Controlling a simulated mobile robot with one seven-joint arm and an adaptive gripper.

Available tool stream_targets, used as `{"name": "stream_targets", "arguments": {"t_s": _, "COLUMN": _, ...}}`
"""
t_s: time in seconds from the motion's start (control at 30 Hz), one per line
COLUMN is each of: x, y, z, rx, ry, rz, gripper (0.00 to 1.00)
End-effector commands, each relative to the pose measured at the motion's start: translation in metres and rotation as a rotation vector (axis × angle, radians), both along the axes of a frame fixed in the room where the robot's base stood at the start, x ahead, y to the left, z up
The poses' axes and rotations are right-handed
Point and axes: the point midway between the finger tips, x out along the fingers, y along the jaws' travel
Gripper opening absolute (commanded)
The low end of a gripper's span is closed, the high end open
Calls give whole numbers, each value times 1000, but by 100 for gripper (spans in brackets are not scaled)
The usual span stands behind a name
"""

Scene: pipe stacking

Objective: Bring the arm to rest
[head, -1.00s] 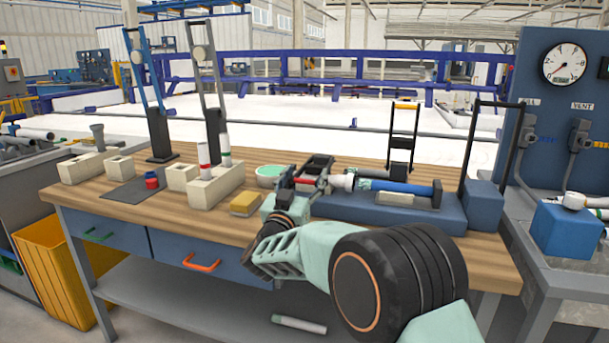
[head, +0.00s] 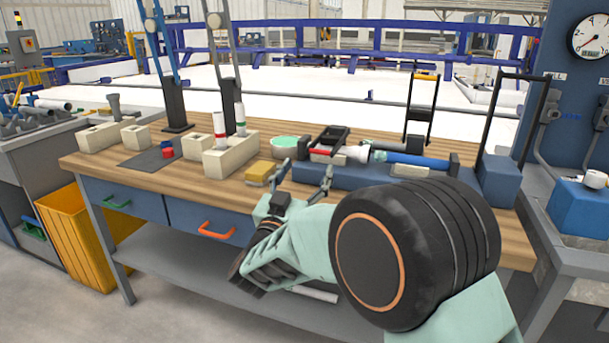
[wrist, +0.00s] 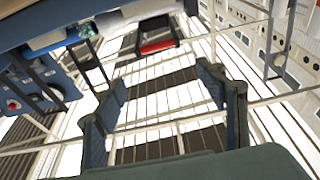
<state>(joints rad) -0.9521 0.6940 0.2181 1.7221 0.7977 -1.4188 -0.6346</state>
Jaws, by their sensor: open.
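My gripper (head: 303,182) is open and empty in the head view, raised in front of the workbench's front edge. Its two fingers stand apart, pointing up and away from me. In the wrist view my gripper (wrist: 165,105) also shows open, with nothing between its fingers. My arm reaches in from the lower right of the head view and hides part of the bench front and the blue fixture.
The wooden workbench (head: 190,187) holds cream blocks (head: 231,156) with upright pipes, a yellow sponge (head: 260,171), a green bowl (head: 285,142) and a blue fixture (head: 320,178) carrying a blue pipe (head: 410,159). A yellow bin (head: 75,240) stands at left.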

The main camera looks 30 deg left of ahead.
Motion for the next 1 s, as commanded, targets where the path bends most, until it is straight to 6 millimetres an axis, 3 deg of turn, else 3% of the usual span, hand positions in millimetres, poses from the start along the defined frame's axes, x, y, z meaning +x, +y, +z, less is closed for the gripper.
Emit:
{"name": "stream_targets", "arguments": {"t_s": 0.2, "x": -13, "y": -4, "z": -3, "rx": 1, "ry": -1, "rz": -1, "gripper": 65}}
{"name": "stream_targets", "arguments": {"t_s": 0.77, "x": -12, "y": -3, "z": 2, "rx": 4, "ry": -8, "rz": 5, "gripper": 65}}
{"name": "stream_targets", "arguments": {"t_s": 0.87, "x": -10, "y": 0, "z": 31, "rx": 18, "ry": -56, "rz": 35, "gripper": 65}}
{"name": "stream_targets", "arguments": {"t_s": 0.97, "x": -8, "y": 6, "z": 88, "rx": 40, "ry": -155, "rz": 103, "gripper": 65}}
{"name": "stream_targets", "arguments": {"t_s": 1.0, "x": -8, "y": 8, "z": 118, "rx": 48, "ry": -205, "rz": 138, "gripper": 65}}
